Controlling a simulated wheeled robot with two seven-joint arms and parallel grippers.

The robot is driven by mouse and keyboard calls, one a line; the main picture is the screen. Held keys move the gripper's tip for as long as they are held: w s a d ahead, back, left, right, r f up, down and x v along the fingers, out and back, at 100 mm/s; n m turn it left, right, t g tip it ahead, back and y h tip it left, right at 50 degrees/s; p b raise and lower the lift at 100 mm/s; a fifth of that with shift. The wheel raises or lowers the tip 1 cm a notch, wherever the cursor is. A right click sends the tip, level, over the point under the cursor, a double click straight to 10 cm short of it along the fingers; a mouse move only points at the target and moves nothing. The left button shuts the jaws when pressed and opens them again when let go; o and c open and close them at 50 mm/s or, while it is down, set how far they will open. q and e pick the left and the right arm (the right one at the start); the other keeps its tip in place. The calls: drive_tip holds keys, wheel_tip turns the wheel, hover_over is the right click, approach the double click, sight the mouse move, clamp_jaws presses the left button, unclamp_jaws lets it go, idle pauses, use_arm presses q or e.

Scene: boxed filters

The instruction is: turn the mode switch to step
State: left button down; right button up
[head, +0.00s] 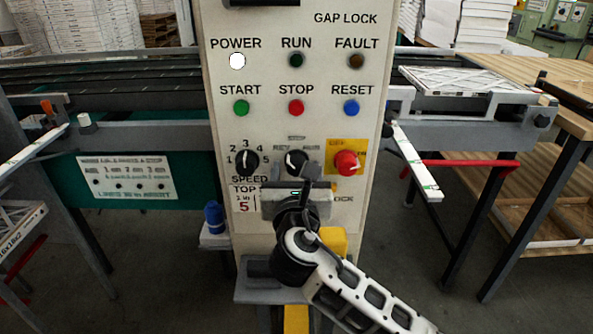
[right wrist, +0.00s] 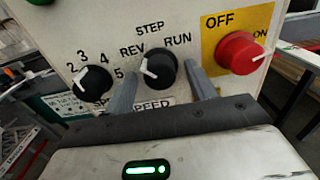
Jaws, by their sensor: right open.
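The mode switch (head: 297,161) is a black round knob in the middle of the lower row on the cream control panel. In the right wrist view the mode switch (right wrist: 159,69) has REV at its upper left, STEP above and RUN at its upper right. Its white mark points up and left, toward REV. My right gripper (head: 300,184) is just below the knob in the head view. In the right wrist view the open fingers of the right gripper (right wrist: 162,90) stand apart on either side of the knob's lower part; contact cannot be told. My left gripper is out of view.
The speed knob (right wrist: 92,80) is left of the mode switch, and the red OFF/ON knob (right wrist: 240,54) is right of it on a yellow plate. Above are the green start (head: 241,108), red stop (head: 296,107) and blue reset (head: 351,107) buttons. The POWER lamp (head: 237,61) is lit white.

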drive_tip(key=shift+w, duration=0.2)
drive_tip(key=c, duration=1)
